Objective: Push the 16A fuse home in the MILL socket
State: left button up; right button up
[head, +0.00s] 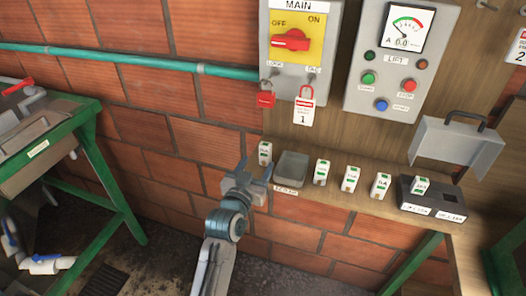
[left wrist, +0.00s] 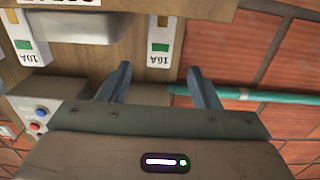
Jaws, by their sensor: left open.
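A white 16A fuse (head: 265,153) with a green mark stands on the wooden shelf, left of the grey tray. In the left wrist view the 16A fuse (left wrist: 160,40) lies ahead of the gap between my fingers, apart from them. My left gripper (head: 252,180) is open and empty, just in front of and below that fuse. The dark fuse box (head: 433,200) at the shelf's right has two front labels, the right one seeming to read MILL 16A. A fuse (head: 421,187) stands at its left side; no fuse shows at its right side. My right gripper is not in view.
The grey tray (head: 291,168) and several other fuses (head: 349,178) stand along the shelf between my gripper and the box. The grey lid (head: 459,143) is raised behind the box. A switch panel and a lift panel (head: 400,60) hang above the shelf.

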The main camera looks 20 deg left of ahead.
aim_at(264, 151)
pick_arm(q)
jog(key=shift+w+a, duration=0.15)
jog(key=shift+w, duration=0.6)
jog(key=w+p, duration=0.2)
jog(key=w, duration=0.2)
jog(key=shift+d+r+p, duration=0.2)
jog(key=shift+d+p, duration=0.05)
jog(key=shift+p, duration=0.15)
jog(key=shift+w+f, duration=0.2)
jog(key=shift+w, duration=0.3)
jog(key=shift+s, duration=0.15)
jog(key=c, duration=1.2)
jog(key=shift+r, duration=0.1)
